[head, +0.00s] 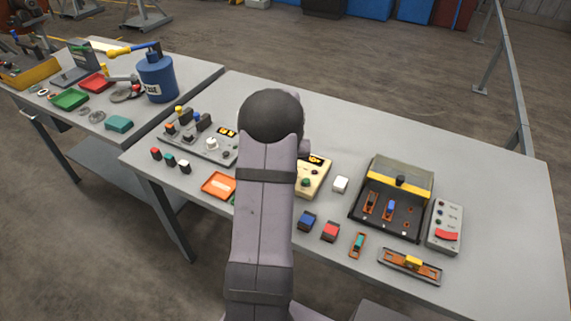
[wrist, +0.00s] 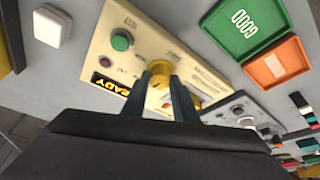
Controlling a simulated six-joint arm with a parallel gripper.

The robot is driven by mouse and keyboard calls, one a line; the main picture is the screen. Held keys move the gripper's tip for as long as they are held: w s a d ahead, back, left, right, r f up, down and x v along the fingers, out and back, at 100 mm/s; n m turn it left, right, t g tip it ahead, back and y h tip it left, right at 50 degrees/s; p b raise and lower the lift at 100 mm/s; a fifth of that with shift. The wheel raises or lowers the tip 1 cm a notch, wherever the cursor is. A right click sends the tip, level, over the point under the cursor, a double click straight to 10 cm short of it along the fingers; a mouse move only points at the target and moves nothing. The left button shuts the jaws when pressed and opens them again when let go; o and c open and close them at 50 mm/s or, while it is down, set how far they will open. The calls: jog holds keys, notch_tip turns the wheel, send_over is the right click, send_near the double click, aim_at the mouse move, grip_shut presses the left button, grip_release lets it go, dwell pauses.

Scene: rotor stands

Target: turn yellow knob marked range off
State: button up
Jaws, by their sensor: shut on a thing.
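In the wrist view a yellow knob (wrist: 160,67) stands on a cream panel (wrist: 150,28), between the two dark fingers of my gripper (wrist: 161,80). My gripper is shut on this knob. The small lettering by the knob is too blurred to read surely. A second yellow part (wrist: 194,101) shows partly behind the right finger. In the head view my arm covers my gripper and the knob; only the right side of the cream panel (head: 318,177) shows.
In the wrist view a green tray (wrist: 222,18) and an orange tray (wrist: 277,63) lie beside the panel, and a white block (wrist: 51,24) at its other side. A grey control panel (wrist: 237,108) stands nearby. In the head view a black box (head: 372,225) is farther right.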

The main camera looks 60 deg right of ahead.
jog(key=n+b, duration=0.2)
jog(key=b, duration=0.1)
jog(key=n+t+y+b, duration=0.1)
jog(key=b, duration=0.1)
jog(key=shift+s+d+f+n, duration=0.15)
jog(key=shift+d+f+n, duration=0.1)
jog(key=shift+f+n, duration=0.15)
jog(key=n+b, duration=0.2)
jog(key=b, duration=0.1)
jog(key=shift+r+n+t+y, duration=0.2)
jog(key=shift+n+t+y, duration=0.2)
jog(key=n, duration=0.1)
jog(key=n+y, duration=0.1)
jog(key=shift+s+d+r+n+b, duration=0.1)
jog(key=shift+r+n+b, duration=0.05)
jog(key=shift+n+b, duration=0.25)
jog(key=n+y, duration=0.1)
jog(key=n, duration=0.1)
jog(key=shift+d+r+n, duration=0.1)
jog(key=shift+n, duration=0.3)
jog(key=n+y+p, duration=0.1)
jog(key=n+p, duration=0.1)
jog(key=shift+d+r+n, duration=0.1)
jog(key=shift+n, duration=0.2)
jog(key=n+y+p, duration=0.1)
jog(key=n+p, duration=0.2)
jog(key=shift+d, duration=0.1)
jog(key=shift+n+g+y+p, duration=0.3)
jog(key=shift+n+y+p, duration=0.2)
jog(key=shift+n+p, duration=0.5)
